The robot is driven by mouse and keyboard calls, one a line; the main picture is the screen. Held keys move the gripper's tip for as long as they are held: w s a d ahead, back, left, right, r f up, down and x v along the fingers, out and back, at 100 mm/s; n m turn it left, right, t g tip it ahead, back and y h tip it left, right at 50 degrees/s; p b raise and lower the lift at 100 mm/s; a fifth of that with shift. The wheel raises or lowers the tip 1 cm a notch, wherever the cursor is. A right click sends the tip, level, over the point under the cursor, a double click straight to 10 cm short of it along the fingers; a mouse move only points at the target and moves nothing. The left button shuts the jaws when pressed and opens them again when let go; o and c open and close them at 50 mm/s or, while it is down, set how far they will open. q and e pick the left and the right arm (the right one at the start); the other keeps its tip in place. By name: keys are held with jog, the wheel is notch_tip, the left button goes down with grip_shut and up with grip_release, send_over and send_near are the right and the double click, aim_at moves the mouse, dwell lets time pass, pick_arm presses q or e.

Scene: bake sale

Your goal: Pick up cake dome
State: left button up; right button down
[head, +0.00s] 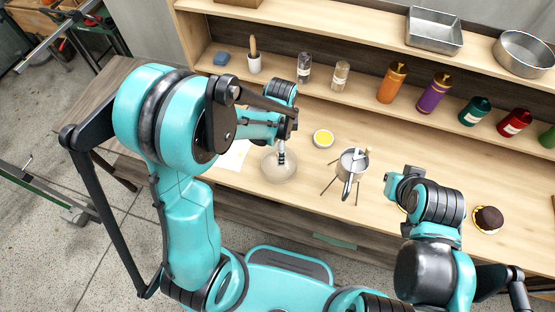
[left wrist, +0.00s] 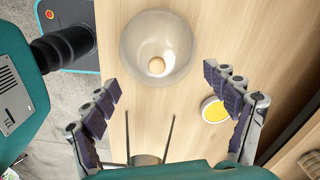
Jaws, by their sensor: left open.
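The cake dome (head: 274,169) is a clear, round glass cover standing on the wooden counter. In the left wrist view the dome (left wrist: 137,48) is at the top centre, with a tan round knob (left wrist: 156,66) on it. My left gripper (head: 283,146) is above the dome in the head view and overlaps its far edge. In the left wrist view the left gripper (left wrist: 160,82) is open, its fingers wide apart with nothing between them. The dome lies just beyond the fingertips. I cannot tell whether anything touches. My right gripper's fingers are not visible.
A yellow-filled bowl (head: 323,138) is right of the dome. A metal pot (head: 352,163) on thin legs stands further right. A chocolate cake (head: 489,218) is at the far right. A shelf (head: 340,97) with bottles runs behind. White paper (head: 232,155) lies left of the dome.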

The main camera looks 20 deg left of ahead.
pick_arm(q)
jog(key=f, duration=0.2)
jog(key=f+b, duration=0.1)
jog(key=shift+s+a, duration=0.2)
jog(key=shift+a, duration=0.05)
jog(key=shift+f, duration=0.45)
jog(key=shift+s, duration=0.1)
jog(key=c, duration=1.5)
